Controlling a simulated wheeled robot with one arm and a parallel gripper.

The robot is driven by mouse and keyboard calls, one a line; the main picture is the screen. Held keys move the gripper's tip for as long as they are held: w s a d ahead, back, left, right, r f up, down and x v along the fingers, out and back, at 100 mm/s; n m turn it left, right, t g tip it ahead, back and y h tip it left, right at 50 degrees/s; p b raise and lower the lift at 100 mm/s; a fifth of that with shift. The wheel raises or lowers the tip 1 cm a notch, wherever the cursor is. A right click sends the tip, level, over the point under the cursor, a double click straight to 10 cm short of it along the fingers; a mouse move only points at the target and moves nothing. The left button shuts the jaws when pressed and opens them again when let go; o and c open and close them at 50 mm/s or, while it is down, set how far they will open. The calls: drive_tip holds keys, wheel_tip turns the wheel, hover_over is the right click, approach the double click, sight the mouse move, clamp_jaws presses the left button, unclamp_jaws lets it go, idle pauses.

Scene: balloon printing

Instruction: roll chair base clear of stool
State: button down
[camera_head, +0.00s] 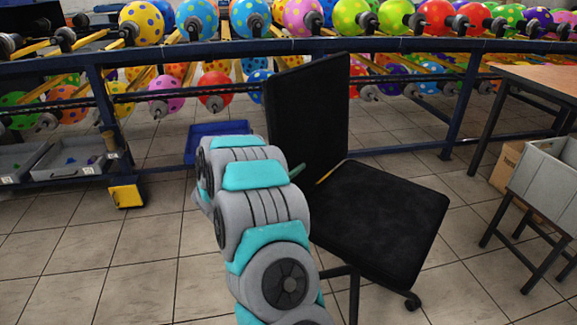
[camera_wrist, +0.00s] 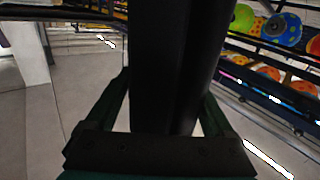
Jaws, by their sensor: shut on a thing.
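The black office chair has an upright backrest (camera_head: 310,115) and a flat seat (camera_head: 378,218). One caster (camera_head: 412,302) shows under the seat, and the rest of the chair base is mostly hidden by my arm or cut off. My gripper (camera_wrist: 165,95) is shut on a dark upright part of the chair (camera_wrist: 168,55), seemingly the backrest, with one finger on each side. In the head view my arm hides most of the gripper at the backrest's lower left. A low stool with black legs (camera_head: 492,222) stands to the right, apart from the seat, under a grey bin (camera_head: 545,185).
A blue rack (camera_head: 200,50) with colourful balloons runs across the back. A blue tray (camera_head: 205,140) lies on the floor behind my arm. A wooden-topped table (camera_head: 540,85) and a cardboard box (camera_head: 508,160) are at right. Tiled floor (camera_head: 130,240) is clear at left.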

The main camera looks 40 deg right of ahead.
unclamp_jaws()
drive_tip(key=v, duration=0.8)
drive_tip(key=shift+b, duration=0.35)
